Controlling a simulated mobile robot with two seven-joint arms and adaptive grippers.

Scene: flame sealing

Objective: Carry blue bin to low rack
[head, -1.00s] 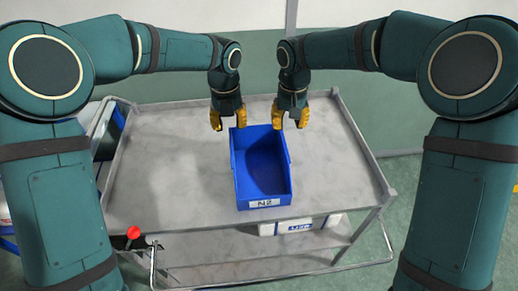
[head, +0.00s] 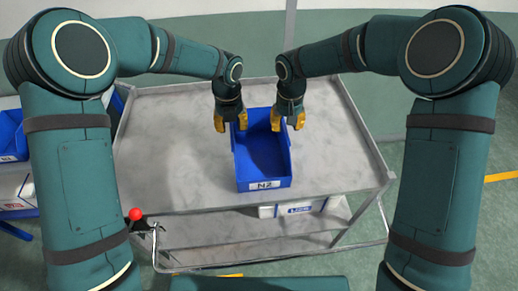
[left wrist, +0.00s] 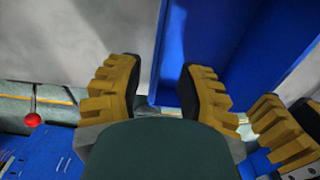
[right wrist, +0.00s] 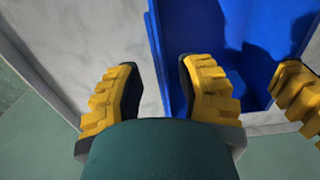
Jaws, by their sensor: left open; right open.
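The blue bin (head: 264,158), with a white label marked N2, stands upright on the grey cart top (head: 180,150), near its front edge. My left gripper (head: 231,122) is open at the bin's far left corner. In the left wrist view the bin's wall (left wrist: 172,60) edge shows between its spread fingers. My right gripper (head: 287,120) is open at the far right corner. In the right wrist view the bin's side wall (right wrist: 160,60) also shows between the fingers. I cannot tell whether any finger touches the bin.
A rack with a blue frame (head: 14,231) at the left edge holds another blue bin (head: 12,138) and white goods; my left arm partly hides it. The cart's lower shelf (head: 220,238) bears a white box (head: 300,207). A red knob (head: 135,214) stands at the cart's front left.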

